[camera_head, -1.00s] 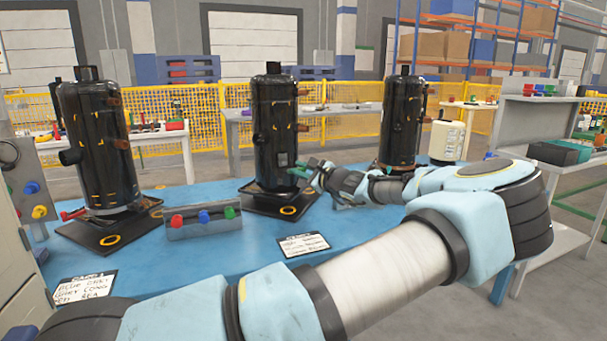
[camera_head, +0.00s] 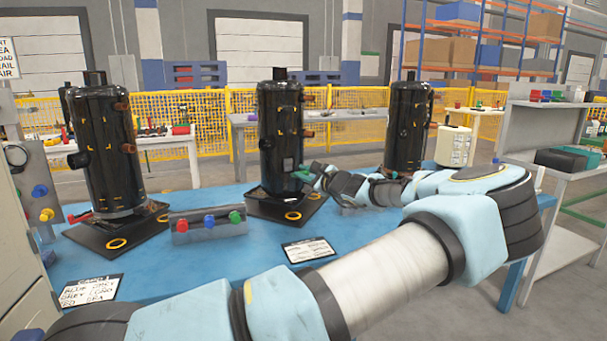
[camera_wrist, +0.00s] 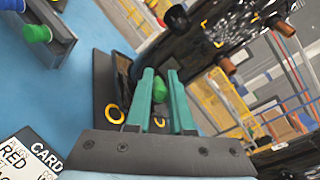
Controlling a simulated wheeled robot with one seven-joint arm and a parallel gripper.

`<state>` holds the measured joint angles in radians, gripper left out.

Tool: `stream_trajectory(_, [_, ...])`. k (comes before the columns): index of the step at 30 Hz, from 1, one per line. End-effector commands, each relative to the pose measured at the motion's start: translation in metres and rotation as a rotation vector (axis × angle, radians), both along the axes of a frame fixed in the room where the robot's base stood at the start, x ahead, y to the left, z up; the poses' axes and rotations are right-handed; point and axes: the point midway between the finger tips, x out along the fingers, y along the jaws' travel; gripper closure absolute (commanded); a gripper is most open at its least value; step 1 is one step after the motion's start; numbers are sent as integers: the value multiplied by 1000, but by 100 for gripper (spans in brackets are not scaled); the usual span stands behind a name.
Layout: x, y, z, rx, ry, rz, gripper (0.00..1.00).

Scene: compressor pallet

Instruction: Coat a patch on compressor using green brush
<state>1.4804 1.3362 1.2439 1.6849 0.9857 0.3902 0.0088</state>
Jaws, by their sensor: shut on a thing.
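My gripper (camera_head: 312,174) is at the right side of the middle black compressor (camera_head: 279,130), low on its body. In the wrist view its teal fingers (camera_wrist: 160,82) are closed around a green thing (camera_wrist: 160,91), which I take to be the green brush; its bristles are not clear. A small grey patch (camera_head: 287,164) shows on the compressor close to the fingertips. I cannot tell whether the brush touches it. The dark compressor body also fills the upper part of the wrist view (camera_wrist: 190,40).
Other black compressors stand at left (camera_head: 103,150) and right (camera_head: 408,125) on the blue table (camera_head: 215,275). A grey holder (camera_head: 190,236) with red, blue and green knobs stands front left of the middle one. A printed card (camera_head: 309,250) lies in front. My arm covers the right front.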

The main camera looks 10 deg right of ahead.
Motion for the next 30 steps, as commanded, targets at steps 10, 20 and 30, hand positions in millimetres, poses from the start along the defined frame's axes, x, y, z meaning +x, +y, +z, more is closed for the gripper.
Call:
stream_trajectory(10, [7,1,0,-1,0,0,100])
stream_trajectory(20, [13,2,0,0,0,0,100])
stream_trajectory(30, [18,2,0,0,0,0,100])
